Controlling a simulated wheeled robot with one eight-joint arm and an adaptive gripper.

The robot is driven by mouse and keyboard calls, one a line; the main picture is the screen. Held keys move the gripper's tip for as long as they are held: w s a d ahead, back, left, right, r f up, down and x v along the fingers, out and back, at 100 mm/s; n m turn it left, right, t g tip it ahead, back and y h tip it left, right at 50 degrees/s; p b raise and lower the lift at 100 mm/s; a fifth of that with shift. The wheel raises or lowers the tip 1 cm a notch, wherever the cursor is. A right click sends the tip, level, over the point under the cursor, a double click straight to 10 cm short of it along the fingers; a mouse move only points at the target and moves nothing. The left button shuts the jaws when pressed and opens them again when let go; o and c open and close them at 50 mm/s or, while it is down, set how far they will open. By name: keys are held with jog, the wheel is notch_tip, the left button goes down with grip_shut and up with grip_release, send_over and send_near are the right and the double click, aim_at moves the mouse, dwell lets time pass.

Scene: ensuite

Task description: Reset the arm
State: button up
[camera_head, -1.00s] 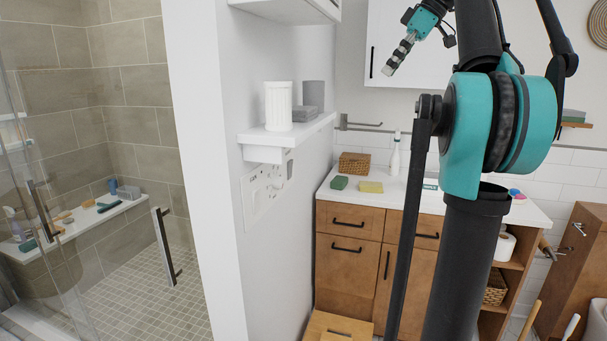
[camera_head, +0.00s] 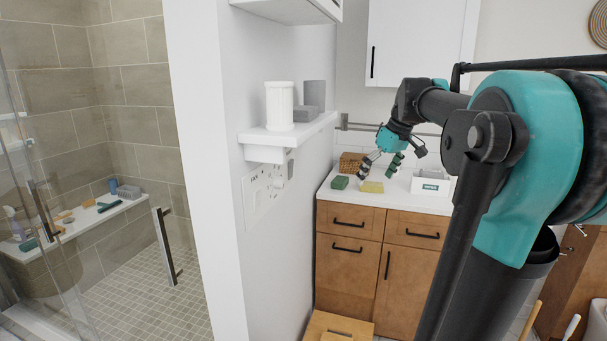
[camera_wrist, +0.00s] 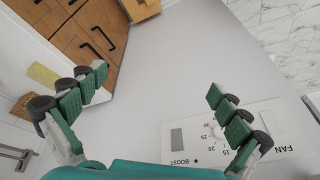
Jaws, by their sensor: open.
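My gripper (camera_head: 379,170) is open and empty. Between and behind the fingers is a plain pale wall. A white fan timer panel (camera_wrist: 222,137) shows close to the right finger. My arm reaches in from the right of the head view and hides the right part of the cabinet.
The wooden cabinet (camera_head: 350,263) has a white counter holding a green sponge (camera_head: 340,183), a yellow sponge (camera_head: 371,187), a woven basket (camera_head: 352,161) and a white box (camera_head: 433,186). A wall shelf (camera_head: 290,131) juts out at left. A wooden stool (camera_head: 338,327) stands below.

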jog(key=s+f+m+h, duration=0.1)
jog(key=s+f+m, duration=0.1)
jog(key=s+f, duration=0.4)
jog(key=s+a+f+m+t+h, duration=0.1)
jog(key=s+f, duration=0.6)
jog(key=f, duration=0.7)
jog(key=s+f+m, duration=0.3)
jog(key=s+f, duration=0.4)
jog(key=f, duration=0.4)
jog(key=shift+s+a+m+t+h, duration=0.2)
jog(key=shift+m+t+h, duration=0.1)
jog(key=shift+m+h, duration=0.1)
